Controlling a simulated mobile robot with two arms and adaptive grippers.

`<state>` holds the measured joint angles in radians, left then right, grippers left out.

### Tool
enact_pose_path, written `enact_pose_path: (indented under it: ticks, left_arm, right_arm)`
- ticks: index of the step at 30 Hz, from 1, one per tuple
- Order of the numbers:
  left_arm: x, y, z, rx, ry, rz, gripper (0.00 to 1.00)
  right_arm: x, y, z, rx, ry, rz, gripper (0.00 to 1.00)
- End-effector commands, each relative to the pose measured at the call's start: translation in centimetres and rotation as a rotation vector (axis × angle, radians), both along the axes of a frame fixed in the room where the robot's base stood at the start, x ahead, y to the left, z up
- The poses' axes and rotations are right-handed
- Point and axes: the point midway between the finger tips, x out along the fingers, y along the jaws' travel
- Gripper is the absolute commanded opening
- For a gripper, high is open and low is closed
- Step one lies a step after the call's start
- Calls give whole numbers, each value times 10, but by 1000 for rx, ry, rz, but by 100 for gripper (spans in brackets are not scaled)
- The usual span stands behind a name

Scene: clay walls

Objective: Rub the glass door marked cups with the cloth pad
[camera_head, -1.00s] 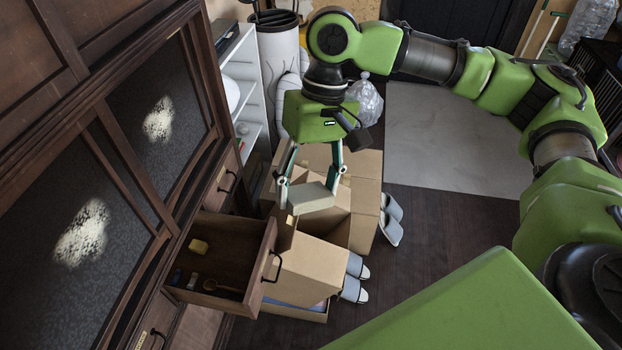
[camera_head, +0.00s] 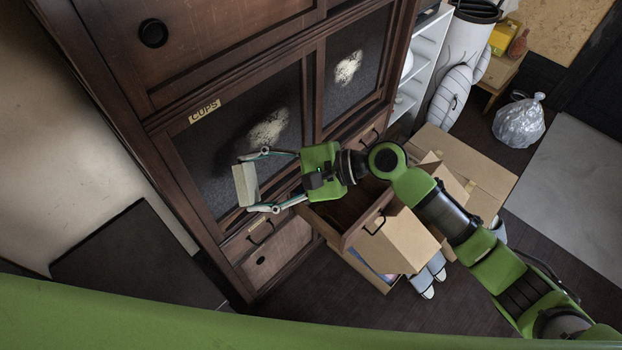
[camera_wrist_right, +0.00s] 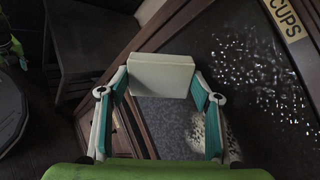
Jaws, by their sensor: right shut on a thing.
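The glass door marked CUPS (camera_head: 222,150) is the nearer lower door of the dark wooden cabinet, with a brass CUPS label (camera_head: 204,111) on its top frame. A whitish smudge (camera_head: 269,130) is on its glass; speckled marks also show on the glass in the right wrist view (camera_wrist_right: 250,75). My right gripper (camera_head: 256,182) is shut on the pale cloth pad (camera_head: 244,186), which also shows between the fingers in the wrist view (camera_wrist_right: 161,76). The pad is in front of the door's lower left part; I cannot tell whether it touches.
A second glass door (camera_head: 360,55) with its own smudge is to the right. An open drawer (camera_head: 345,235) sticks out below, partly behind my right arm. Cardboard boxes (camera_head: 470,165) and slippers are on the floor. A dark low block (camera_head: 130,255) stands left.

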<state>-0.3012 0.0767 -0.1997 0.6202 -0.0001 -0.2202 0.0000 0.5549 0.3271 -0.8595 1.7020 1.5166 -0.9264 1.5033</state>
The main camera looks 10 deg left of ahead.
Motion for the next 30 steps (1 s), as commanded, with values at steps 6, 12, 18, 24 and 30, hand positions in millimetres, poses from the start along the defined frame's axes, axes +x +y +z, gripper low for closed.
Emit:
enact_pose_path:
  ticks: [6,12,18,24,30]
  left_arm:
    - [-1,0,28,-1,2,0,58]
    - [-1,0,39,0,1,0,58]
    - [-1,1,44,1,1,-1,58]
    - [0,4,45,4,1,-2,58]
    - [1,4,46,4,-1,-2,58]
  right_arm:
    - [22,9,5,148,4,-348,44]
    - [36,-15,-15,218,-30,-594,44]
    - [39,-39,-35,252,-67,-744,44]
    - [42,-43,-40,260,-78,-778,44]
    - [53,-29,-39,263,-77,-777,44]
